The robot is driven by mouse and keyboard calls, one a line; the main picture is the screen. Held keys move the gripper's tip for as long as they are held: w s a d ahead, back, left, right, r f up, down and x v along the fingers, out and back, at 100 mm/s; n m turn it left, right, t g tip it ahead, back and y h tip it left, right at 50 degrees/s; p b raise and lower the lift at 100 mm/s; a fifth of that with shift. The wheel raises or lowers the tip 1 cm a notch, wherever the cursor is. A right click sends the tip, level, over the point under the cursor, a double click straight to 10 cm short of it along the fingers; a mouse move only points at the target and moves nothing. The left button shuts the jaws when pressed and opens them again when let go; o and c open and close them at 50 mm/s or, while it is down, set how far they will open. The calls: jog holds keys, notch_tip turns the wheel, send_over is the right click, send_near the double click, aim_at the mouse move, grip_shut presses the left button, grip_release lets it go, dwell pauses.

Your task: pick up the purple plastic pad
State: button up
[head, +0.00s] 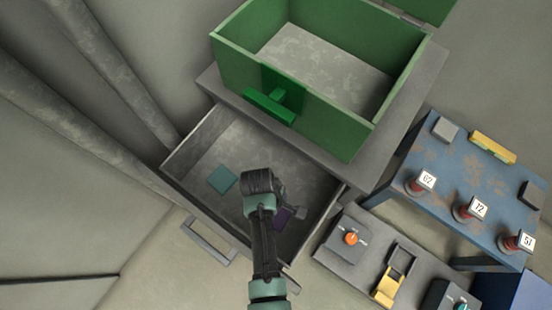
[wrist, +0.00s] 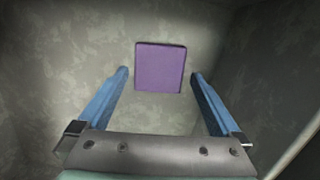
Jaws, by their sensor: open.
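The purple plastic pad (wrist: 160,67) is a flat, nearly square piece lying on the grey floor of the open drawer. In the wrist view it lies ahead of my gripper (wrist: 160,78), roughly centred between the two blue fingers. The fingers are open and apart from the pad, with nothing held. In the head view the purple pad (head: 283,216) shows only in part beside my arm, which hides the rest. My gripper (head: 288,200) reaches down into the drawer there, and its fingers are mostly hidden.
A teal pad (head: 222,180) lies farther left in the drawer (head: 205,150), whose walls surround my gripper. A green open box (head: 340,130) stands above the drawer on a grey cabinet. At right are a blue table (head: 430,160) and a grey panel with an orange knob (head: 351,239).

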aim_at(282, 217)
notch_tip(282, 217, down, 3)
jog(key=shift+d+r+b, duration=0.1)
jog(key=shift+b, duration=0.4)
jog(key=shift+c, duration=0.2)
jog(key=c, duration=1.2)
